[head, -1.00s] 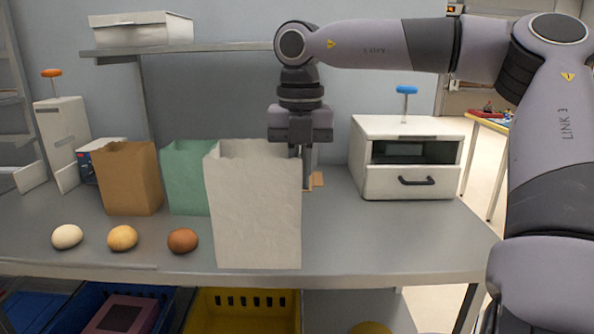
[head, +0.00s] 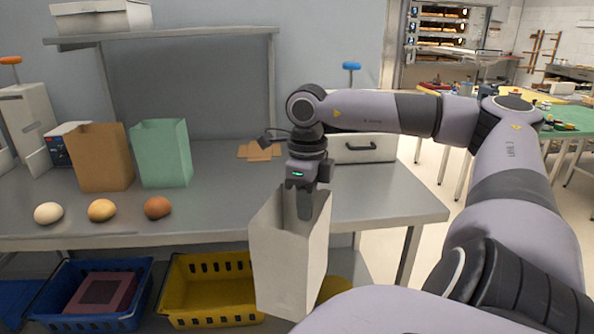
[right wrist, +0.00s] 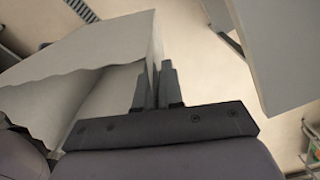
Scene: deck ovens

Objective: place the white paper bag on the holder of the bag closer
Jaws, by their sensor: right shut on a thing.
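The white paper bag (head: 280,263) is upright, open at the top and slightly turned. It hangs in front of the table's front edge. My right gripper (head: 305,204) is shut on the bag's upper rim, one finger outside the wall. In the right wrist view the fingers (right wrist: 158,88) pinch the wall of the bag (right wrist: 95,58). A tall white machine with an orange knob (head: 22,118) stands at the far left and looks like the bag closer. Pale plates at its foot may be its holder, partly cut off by the picture edge. My left gripper is not in view.
A brown bag (head: 103,160) and a green bag (head: 163,155) stand on the grey table (head: 225,205), behind several eggs or rolls. A white box with a drawer (head: 362,150) is partly behind my right arm. Blue (head: 75,320) and yellow (head: 205,295) crates sit below.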

